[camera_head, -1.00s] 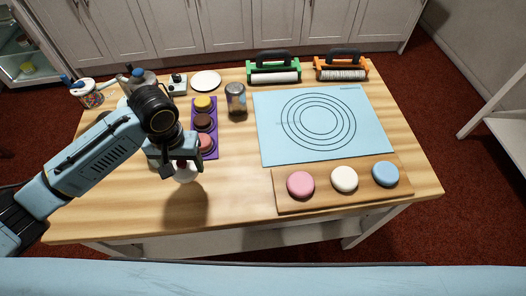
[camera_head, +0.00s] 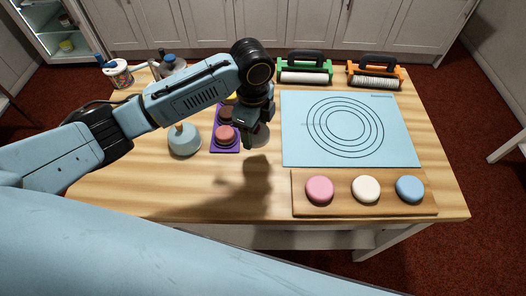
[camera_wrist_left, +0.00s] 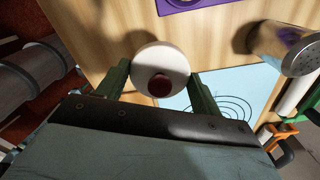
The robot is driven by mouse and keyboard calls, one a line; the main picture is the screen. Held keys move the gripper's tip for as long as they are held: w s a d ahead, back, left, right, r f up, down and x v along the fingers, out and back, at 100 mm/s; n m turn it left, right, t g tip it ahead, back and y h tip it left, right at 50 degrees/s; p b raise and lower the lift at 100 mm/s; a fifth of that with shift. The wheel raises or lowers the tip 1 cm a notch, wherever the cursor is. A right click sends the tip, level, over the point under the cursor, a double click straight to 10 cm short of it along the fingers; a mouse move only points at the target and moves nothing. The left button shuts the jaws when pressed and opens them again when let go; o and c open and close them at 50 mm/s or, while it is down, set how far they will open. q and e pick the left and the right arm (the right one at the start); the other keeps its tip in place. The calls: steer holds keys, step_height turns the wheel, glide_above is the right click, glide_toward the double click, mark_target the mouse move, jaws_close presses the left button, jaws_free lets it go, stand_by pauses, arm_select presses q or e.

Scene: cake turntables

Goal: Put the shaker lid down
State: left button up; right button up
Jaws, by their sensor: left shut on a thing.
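The shaker lid (camera_head: 259,139) is a pale round piece, partly hidden under my gripper in the head view. In the left wrist view the lid (camera_wrist_left: 175,58) shows as a white disc with a dark red knob. My left gripper (camera_wrist_left: 160,84) is shut on it, with a green finger at each side. In the head view the left gripper (camera_head: 258,128) holds it above the wooden table, left of the blue mat. A metal shaker (camera_wrist_left: 285,45) with a perforated top stands close by in the wrist view; the arm hides it in the head view. My right gripper is not in view.
A purple tray (camera_head: 215,143) with round cakes lies left of the gripper. The blue mat (camera_head: 295,150) and a board (camera_head: 300,207) with three discs lie right. Bare wood is clear at the front left.

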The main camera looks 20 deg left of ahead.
mark_target(263, 152)
arm_select(q)
steer(key=m, duration=0.2)
steer(key=w+d+m, duration=0.1)
steer(key=m, duration=0.1)
steer(key=r+m, duration=0.1)
steer(key=shift+w+d+m, duration=0.25)
steer(key=shift+w+m, duration=0.05)
steer(key=shift+m, duration=0.1)
steer(key=shift+f, duration=0.2)
step_height(263, 152, down, 10)
steer(key=shift+r+b, duration=0.25)
steer(key=shift+b, duration=0.75)
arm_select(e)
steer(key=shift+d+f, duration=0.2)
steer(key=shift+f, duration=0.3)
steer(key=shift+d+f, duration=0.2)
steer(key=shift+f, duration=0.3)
arm_select(q)
steer(key=shift+f, duration=0.2)
steer(key=o, duration=0.9)
steer(key=shift+o, duration=0.2)
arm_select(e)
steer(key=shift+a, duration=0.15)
